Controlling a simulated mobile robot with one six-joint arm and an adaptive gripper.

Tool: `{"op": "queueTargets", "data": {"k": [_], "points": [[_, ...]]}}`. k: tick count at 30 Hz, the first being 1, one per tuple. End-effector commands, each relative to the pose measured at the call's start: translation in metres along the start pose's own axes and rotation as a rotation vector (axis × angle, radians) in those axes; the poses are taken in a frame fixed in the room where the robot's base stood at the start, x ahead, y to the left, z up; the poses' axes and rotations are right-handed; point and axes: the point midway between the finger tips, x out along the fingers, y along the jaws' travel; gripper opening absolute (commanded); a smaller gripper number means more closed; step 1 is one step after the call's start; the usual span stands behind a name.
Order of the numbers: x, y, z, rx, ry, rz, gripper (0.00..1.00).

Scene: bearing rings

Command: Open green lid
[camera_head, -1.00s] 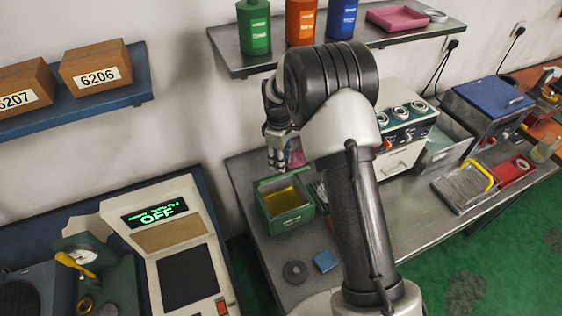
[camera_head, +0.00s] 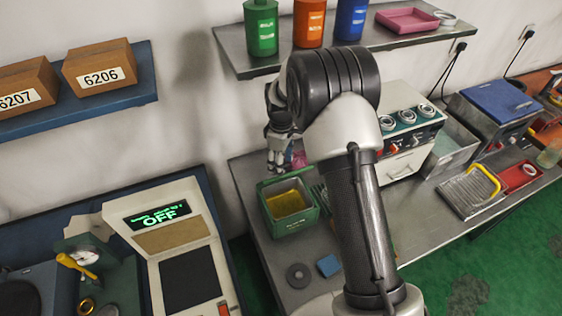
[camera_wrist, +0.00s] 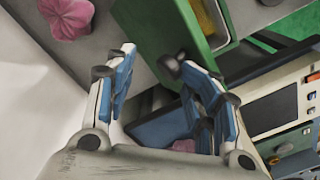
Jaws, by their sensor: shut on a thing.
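The green box (camera_head: 291,223) stands on the metal bench, with yellow contents showing through its open top. A green panel edge (camera_head: 270,182) at its back-left rim looks like the lid, seen nearly edge-on and partly hidden by my gripper. My gripper (camera_head: 279,170) points down just behind that rim. In the wrist view, my gripper's blue-padded fingers (camera_wrist: 144,62) are partly closed at the long green panel (camera_wrist: 152,28), with the right fingertip against it. It is shut on what appears to be the lid, though the exact contact is hard to see.
A pink object (camera_head: 298,160) lies behind the box, close to my gripper. A dark ring (camera_head: 298,275) and a blue block (camera_head: 328,265) lie in front. A control unit (camera_head: 405,140) stands to the right. A shelf (camera_head: 235,62) with bottles hangs above.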

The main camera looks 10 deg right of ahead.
Motion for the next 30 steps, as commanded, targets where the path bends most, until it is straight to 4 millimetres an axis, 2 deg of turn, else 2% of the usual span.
{"op": "queueTargets", "data": {"k": [8, 14, 23, 30], "points": [[0.001, 0.0, 0.007, -0.002, -0.006, 0.003, 0.43], [0.011, -0.018, 0.026, -0.001, -0.007, 0.001, 0.43], [0.049, -0.052, 0.058, -0.001, -0.006, -0.001, 0.43], [0.092, -0.07, 0.076, -0.002, -0.006, -0.002, 0.43]]}}
